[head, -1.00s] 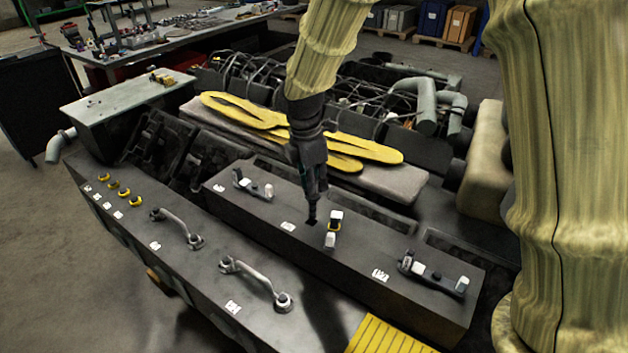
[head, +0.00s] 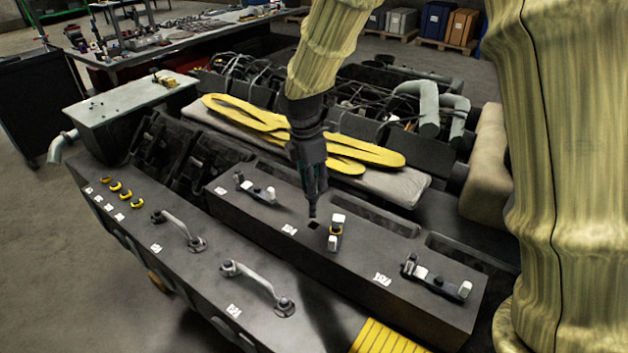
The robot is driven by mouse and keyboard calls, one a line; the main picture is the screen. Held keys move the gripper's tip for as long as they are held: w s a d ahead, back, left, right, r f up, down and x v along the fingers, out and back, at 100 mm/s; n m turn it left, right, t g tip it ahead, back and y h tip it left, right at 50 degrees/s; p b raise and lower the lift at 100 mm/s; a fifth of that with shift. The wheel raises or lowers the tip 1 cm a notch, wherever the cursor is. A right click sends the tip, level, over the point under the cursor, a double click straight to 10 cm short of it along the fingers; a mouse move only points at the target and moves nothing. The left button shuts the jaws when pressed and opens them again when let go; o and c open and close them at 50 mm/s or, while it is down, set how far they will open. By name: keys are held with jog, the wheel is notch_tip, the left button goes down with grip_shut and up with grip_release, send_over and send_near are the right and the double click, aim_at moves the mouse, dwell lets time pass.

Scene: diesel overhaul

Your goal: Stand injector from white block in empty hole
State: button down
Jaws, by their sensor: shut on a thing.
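My gripper (head: 313,205) points down over the long dark housing. It is shut on a slim dark piece, the injector, which is hard to tell apart from the dark fingers. The lower end is just above a small black square opening (head: 314,225) in the housing top. I cannot tell whether it touches the rim. Right beside it, to the right, stands a white block (head: 338,219) with a yellow ring (head: 336,231) and a second white block (head: 332,244) in front.
Similar dark fittings with white blocks stand on the housing (head: 225,205) at left (head: 256,189) and right (head: 437,280). Two bent grey pipes (head: 180,230) (head: 258,286) and several yellow rings (head: 115,186) lie on the lower ledge. Yellow strips (head: 350,150) lie on a pad behind my gripper.

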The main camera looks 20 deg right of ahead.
aim_at(314, 211)
jog(key=shift+w+f, duration=0.1)
jog(key=shift+f, duration=0.4)
jog(key=shift+f+b, duration=1.75)
jog(key=shift+f, duration=2.9)
jog(key=c, duration=1.3)
grip_release()
jog(key=shift+o, duration=0.2)
jog(key=r, duration=0.4)
jog(key=a+r, duration=0.1)
jog(key=r, duration=0.7)
jog(key=shift+a, duration=0.15)
